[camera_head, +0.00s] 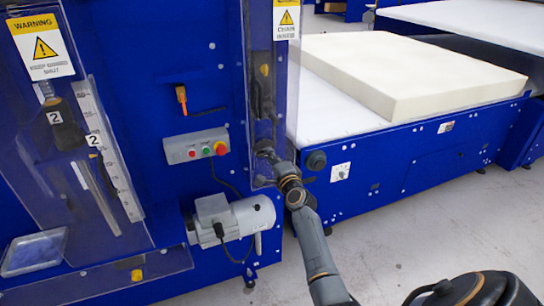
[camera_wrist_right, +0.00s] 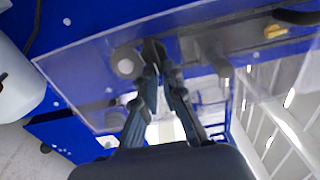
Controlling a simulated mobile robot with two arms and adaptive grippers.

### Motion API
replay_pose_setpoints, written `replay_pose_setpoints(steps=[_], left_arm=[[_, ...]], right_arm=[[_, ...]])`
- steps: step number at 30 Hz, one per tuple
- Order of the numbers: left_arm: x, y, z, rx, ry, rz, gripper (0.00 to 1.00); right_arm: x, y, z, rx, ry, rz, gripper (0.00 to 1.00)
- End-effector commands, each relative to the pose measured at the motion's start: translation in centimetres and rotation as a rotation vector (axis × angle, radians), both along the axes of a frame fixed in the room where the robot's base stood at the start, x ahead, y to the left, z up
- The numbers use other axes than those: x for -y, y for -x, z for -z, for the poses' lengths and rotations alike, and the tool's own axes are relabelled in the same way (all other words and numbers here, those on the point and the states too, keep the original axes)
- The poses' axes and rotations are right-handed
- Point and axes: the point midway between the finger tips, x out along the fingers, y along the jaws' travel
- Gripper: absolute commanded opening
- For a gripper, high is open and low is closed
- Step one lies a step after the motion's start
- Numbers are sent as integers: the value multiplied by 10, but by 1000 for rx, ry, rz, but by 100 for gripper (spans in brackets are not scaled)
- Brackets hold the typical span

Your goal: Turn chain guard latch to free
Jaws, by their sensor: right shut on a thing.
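The chain guard is a clear panel (camera_head: 262,100) on the narrow blue upright of the machine, and it fills much of the right wrist view (camera_wrist_right: 80,72). The latch shows in the right wrist view as a small piece with a round grey face (camera_wrist_right: 127,66) at the panel's lower part. My right gripper (camera_wrist_right: 150,62) is shut on the latch, its fingertips together beside the round face. In the head view my right gripper (camera_head: 266,154) is at the guard's lower end and hides the latch. The latch's exact angle cannot be told. My left gripper is not in view.
A grey button box (camera_head: 196,146) and a grey motor (camera_head: 232,217) are left of my right arm. A cream foam block (camera_head: 410,75) lies on the white bed at right. Another clear guard (camera_head: 60,150) covers the left side. Grey floor is open at lower right.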

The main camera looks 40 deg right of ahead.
Motion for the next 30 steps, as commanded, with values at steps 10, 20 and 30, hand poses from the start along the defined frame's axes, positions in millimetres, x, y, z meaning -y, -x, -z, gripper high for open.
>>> replay_pose_setpoints(steps=[10,20,30], left_arm=[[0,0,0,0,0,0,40],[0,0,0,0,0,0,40],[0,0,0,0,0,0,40]], right_arm=[[-9,-2,8,-4,-46,-18,0],[-9,-2,7,-3,-46,-18,19],[-5,-1,3,3,-42,-11,32]])
